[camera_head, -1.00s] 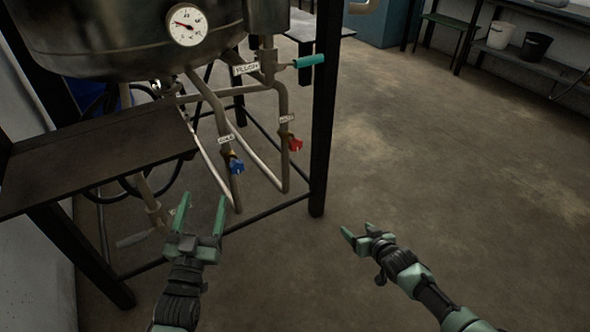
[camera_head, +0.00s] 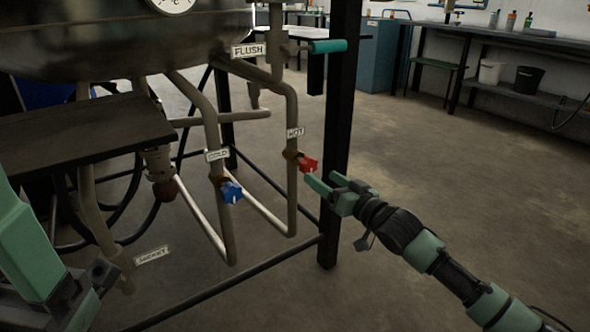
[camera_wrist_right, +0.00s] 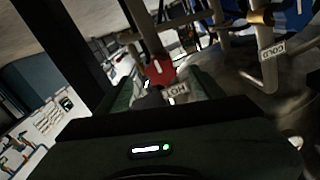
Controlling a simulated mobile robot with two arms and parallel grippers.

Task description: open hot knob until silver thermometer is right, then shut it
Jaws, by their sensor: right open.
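The red hot knob (camera_head: 308,164) is on a vertical pipe under the HOT label (camera_head: 295,132). My right gripper (camera_head: 322,183) is open, its fingertips just below and right of the knob. In the right wrist view the red knob (camera_wrist_right: 160,70) shows ahead between the spread fingers; I cannot tell whether they touch it. The silver thermometer, a white dial (camera_head: 172,4) on the metal vessel (camera_head: 120,45), is cut off by the top edge, so its needle cannot be read. Part of my left arm shows large at the lower left; its jaw state is unclear.
The blue cold knob (camera_head: 231,192) is on the pipe left of the hot one. A teal flush handle (camera_head: 328,46) is above. A black frame post (camera_head: 340,130) stands close behind my right gripper. Open floor lies to the right.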

